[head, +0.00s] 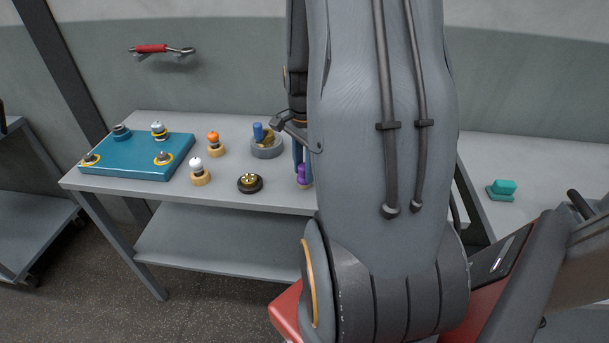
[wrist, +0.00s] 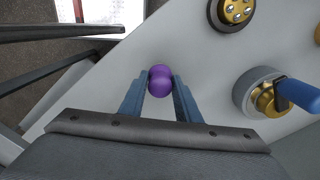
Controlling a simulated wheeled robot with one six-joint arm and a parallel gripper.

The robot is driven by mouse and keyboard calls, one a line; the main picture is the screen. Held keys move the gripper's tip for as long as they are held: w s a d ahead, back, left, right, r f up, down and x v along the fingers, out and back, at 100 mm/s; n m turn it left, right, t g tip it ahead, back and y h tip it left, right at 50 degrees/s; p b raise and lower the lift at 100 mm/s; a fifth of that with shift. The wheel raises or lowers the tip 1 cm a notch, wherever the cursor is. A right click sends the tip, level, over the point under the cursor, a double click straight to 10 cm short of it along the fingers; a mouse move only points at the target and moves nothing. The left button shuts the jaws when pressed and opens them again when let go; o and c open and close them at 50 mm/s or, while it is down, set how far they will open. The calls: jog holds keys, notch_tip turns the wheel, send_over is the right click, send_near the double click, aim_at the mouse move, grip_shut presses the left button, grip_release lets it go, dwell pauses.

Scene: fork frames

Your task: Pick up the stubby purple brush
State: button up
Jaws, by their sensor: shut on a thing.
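The stubby purple brush (head: 303,174) stands upright near the front of the grey table, with a tan base, partly hidden by my arm. In the wrist view the purple brush (wrist: 160,79) shows as a rounded knob between the fingertips. My gripper (wrist: 161,88) points down at it, with one blue finger on each side, shut on the knob. In the head view only part of the blue fingers shows beside my arm. I cannot tell whether the brush's base touches the table.
A grey ring with a brass part and blue handle (head: 266,148), a black disc with brass studs (head: 250,183), and orange (head: 213,138) and white (head: 197,164) knobbed pieces stand to the left. A teal board (head: 130,160) lies further left. A green block (head: 502,187) is on the right table.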

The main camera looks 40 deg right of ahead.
aim_at(304, 164)
jog(key=shift+r, duration=0.1)
notch_tip(304, 164, up, 10)
jog(key=shift+f+b, duration=0.1)
jog(key=shift+b, duration=0.85)
